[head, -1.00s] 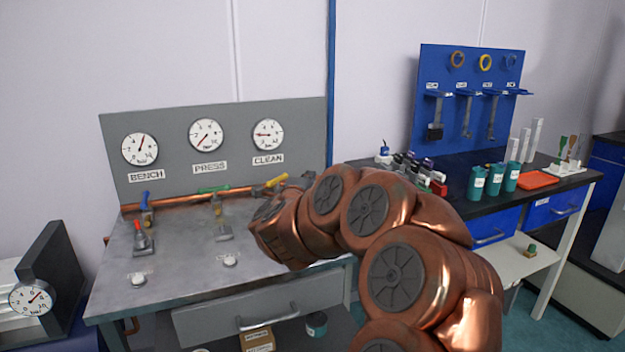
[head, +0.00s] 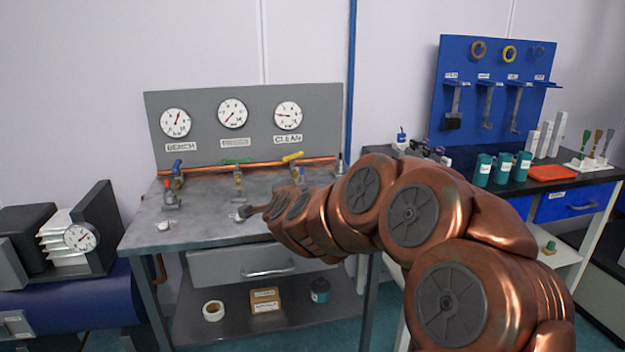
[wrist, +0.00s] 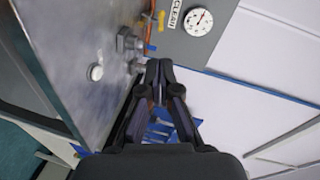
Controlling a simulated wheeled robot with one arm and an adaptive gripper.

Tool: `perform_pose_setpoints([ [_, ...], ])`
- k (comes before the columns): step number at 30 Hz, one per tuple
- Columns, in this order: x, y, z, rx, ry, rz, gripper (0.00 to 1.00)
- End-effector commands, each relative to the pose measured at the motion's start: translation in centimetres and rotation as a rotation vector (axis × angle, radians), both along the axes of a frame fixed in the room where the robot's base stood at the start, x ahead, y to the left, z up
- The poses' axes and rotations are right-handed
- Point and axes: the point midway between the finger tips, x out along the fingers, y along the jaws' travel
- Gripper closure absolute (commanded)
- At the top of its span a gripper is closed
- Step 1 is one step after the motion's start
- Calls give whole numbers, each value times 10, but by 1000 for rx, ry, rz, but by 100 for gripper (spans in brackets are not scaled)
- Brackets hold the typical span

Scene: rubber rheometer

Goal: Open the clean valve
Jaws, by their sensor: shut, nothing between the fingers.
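The clean valve has a yellow lever (head: 293,157) on the copper pipe below the CLEAN gauge (head: 288,115) at the panel's right end. In the wrist view, a small yellow piece that looks like this lever (wrist: 161,20) shows near the CLEAN label (wrist: 176,14), beyond the fingertips. My gripper (wrist: 158,68) is shut and empty, its tips apart from the lever in the picture and near grey metal fittings (wrist: 130,42). In the head view my copper arm hides most of the gripper and the bench part below the clean valve.
The bench valve has a blue lever (head: 177,166); the press valve has a green lever (head: 237,161). Both sit left on the same pipe, over the metal bench top (head: 205,205). A dark table (head: 515,187) with teal cups stands to the right.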

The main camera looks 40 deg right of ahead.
Motion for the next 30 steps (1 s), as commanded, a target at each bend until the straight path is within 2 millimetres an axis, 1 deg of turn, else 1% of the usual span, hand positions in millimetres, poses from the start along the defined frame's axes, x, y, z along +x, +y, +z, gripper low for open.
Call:
perform_pose_setpoints([
  [1, 5, 16, -7, -7, 26, 49, 100],
  [2, 7, 25, -10, -13, 44, 79, 100],
  [5, 13, 63, -26, -31, 122, 199, 100],
  [6, 15, 82, -35, -43, 160, 259, 100],
  [8, 14, 112, -50, -64, 227, 356, 100],
  [9, 12, 134, -62, -79, 277, 428, 100],
  [11, 4, 167, -80, -106, 356, 538, 100],
  [12, -4, 187, -93, -126, 411, 610, 100],
  [14, -19, 216, -113, -154, 496, 716, 100],
  [15, -30, 233, -126, -173, 552, 783, 100],
  [17, -51, 255, -147, -202, 641, 883, 100],
  [18, -67, 268, -160, -222, 700, 948, 100],
  [20, -92, 285, -178, -250, 791, 1043, 100],
  [21, -110, 294, -190, -270, 851, 1103, 100],
  [23, -140, 305, -208, -295, 946, 1193, 100],
  [25, -176, 312, -226, -320, 1061, 1293, 100],
  [26, -192, 314, -233, -329, 1110, 1332, 100],
  [27, -213, 315, -241, -342, 1175, 1384, 100],
  [29, -245, 315, -251, -354, 1273, 1458, 100],
  [30, -265, 313, -256, -362, 1335, 1501, 100],
])
